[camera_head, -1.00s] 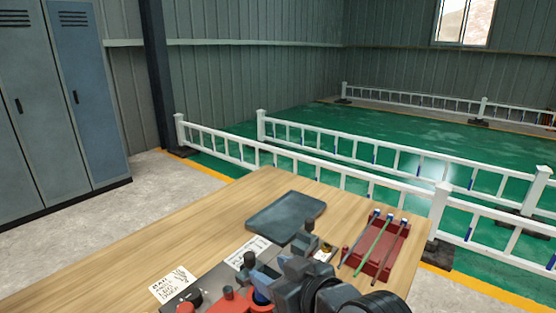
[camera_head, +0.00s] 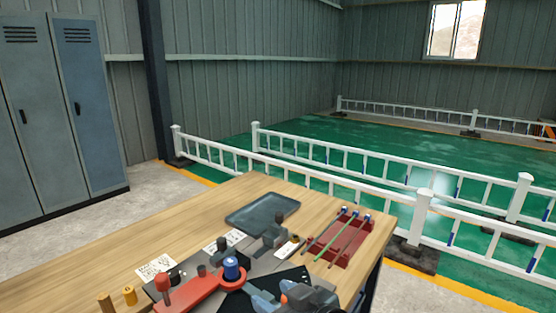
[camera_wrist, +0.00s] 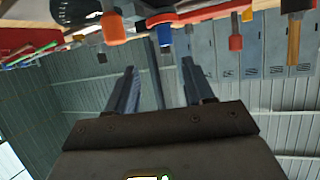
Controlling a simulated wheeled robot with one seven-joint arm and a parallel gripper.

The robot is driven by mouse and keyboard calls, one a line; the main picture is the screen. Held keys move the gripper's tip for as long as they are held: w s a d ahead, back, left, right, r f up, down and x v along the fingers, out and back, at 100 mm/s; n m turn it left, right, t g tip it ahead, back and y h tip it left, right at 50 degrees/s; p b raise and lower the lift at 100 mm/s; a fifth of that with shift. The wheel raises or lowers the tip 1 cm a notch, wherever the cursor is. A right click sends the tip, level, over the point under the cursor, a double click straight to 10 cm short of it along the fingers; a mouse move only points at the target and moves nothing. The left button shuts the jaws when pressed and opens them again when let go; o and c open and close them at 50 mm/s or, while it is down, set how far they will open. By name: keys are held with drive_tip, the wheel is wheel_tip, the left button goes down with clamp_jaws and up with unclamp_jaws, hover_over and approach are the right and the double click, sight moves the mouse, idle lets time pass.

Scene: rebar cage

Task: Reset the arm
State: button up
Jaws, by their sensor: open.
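My gripper (camera_wrist: 158,66) shows in the wrist view with its two dark fingers apart and nothing between them. That view is upside down, with the bench and its tools along the top edge and the lockers behind. In the head view, part of my arm (camera_head: 290,297) is low at the bottom edge, over the front of the wooden workbench (camera_head: 90,272). I cannot make out the fingers there.
The bench holds a dark tray (camera_head: 262,213), a red rack (camera_head: 340,243) with several thin rods, a red tool holder (camera_head: 200,290) and paper notes (camera_head: 156,268). White railings (camera_head: 300,172) stand beyond the bench. Grey-blue lockers (camera_head: 85,105) stand at the left.

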drive_tip(key=s+d+f+m+t+h, duration=0.1)
drive_tip(key=s+d+f+m+h, duration=0.2)
drive_tip(key=s, duration=0.4)
drive_tip(key=s+d+f+m+t, duration=0.1)
drive_tip(key=s+d+f, duration=0.2)
drive_tip(key=s+d, duration=0.4)
drive_tip(key=s+d+f+m+t+h, duration=0.1)
drive_tip(key=s+d+f+m+h, duration=0.15)
drive_tip(key=s, duration=0.55)
drive_tip(key=s+d+r+h, duration=0.1)
drive_tip(key=s+d+r, duration=0.2)
drive_tip(key=s, duration=0.6)
drive_tip(key=s+d+r+h, duration=0.1)
drive_tip(key=s+d+r, duration=0.3)
drive_tip(key=s, duration=0.5)
drive_tip(key=shift+s+d+r+t, duration=0.2)
drive_tip(key=shift+s+d+t, duration=0.15)
drive_tip(key=shift+d, duration=0.75)
